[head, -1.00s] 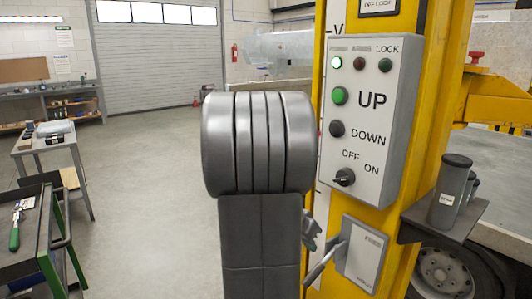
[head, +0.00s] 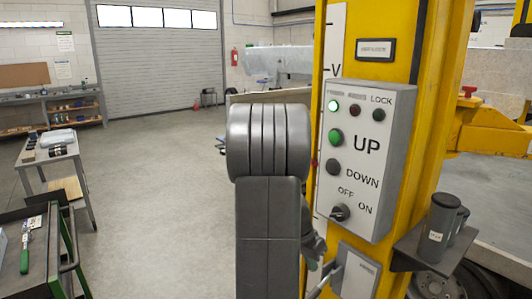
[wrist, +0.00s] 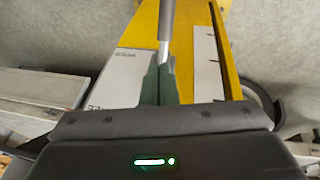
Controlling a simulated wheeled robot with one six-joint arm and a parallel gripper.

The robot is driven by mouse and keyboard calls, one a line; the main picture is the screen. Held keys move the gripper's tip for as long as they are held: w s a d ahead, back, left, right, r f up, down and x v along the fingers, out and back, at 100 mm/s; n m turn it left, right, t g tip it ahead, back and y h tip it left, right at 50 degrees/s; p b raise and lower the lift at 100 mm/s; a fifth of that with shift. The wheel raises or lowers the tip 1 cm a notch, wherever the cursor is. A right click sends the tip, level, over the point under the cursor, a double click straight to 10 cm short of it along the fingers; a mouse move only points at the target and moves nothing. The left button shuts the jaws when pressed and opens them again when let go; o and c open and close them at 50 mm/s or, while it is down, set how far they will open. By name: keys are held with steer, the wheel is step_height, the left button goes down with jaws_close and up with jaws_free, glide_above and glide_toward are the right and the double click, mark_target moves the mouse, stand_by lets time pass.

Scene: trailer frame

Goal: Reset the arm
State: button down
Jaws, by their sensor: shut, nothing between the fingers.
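My gripper (head: 314,249) shows only partly in the head view, behind my grey arm and close to the lever (head: 328,277) on the yellow post (head: 410,110). In the wrist view my gripper (wrist: 161,60) has its dark green fingers together and empty. The lever's grey rod (wrist: 166,20) lies in line with the fingertips; I cannot tell whether they touch. The lever's pale plate (head: 359,273) sits below the grey control box (head: 368,160). The box has a lit lamp, a green UP button, a DOWN button and an OFF/ON knob.
A shelf with dark cylinders (head: 440,220) sticks out right of the post. A yellow frame part (head: 490,135) stands behind it. A dark cart (head: 35,262) and a small table (head: 52,160) are at the left. The floor (head: 160,190) between is clear.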

steer(key=shift+w+d+r+y+p, duration=0.2)
steer(key=shift+y+p, duration=0.1)
steer(key=shift+p, duration=0.6)
steer(key=shift+s, duration=0.1)
